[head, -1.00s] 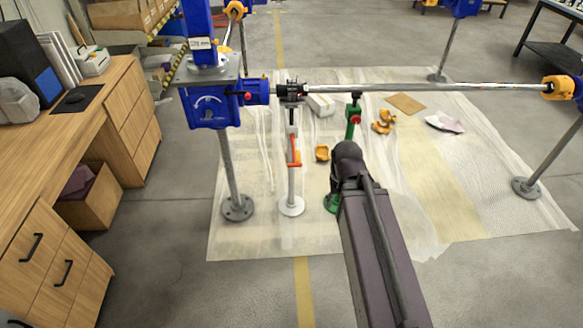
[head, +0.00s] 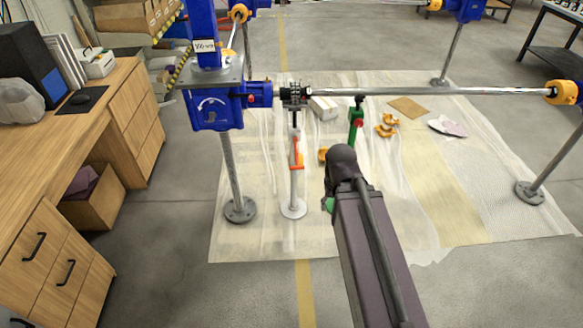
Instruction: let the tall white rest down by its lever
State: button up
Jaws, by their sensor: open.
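The tall white rest (head: 293,190) stands upright on a round white foot, left of my arm. Its head is beneath the black coupling on the long steel shaft (head: 420,91); I cannot tell whether they touch. Its orange-red lever (head: 299,153) is on the upper part of the post. My dark arm reaches up from the bottom of the head view, and its rounded joint is right of the white rest.
A green rest (head: 355,128) with a red knob stands behind my arm, its lower part mostly hidden. A blue screw jack (head: 213,108) on a steel leg is to the left. Orange parts (head: 386,128) and a white box (head: 323,107) lie on the sheeting. A wooden desk stands far left.

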aim_at(295, 140)
jog(key=u, duration=0.45)
jog(key=i, duration=1)
jog(key=u, duration=0.05)
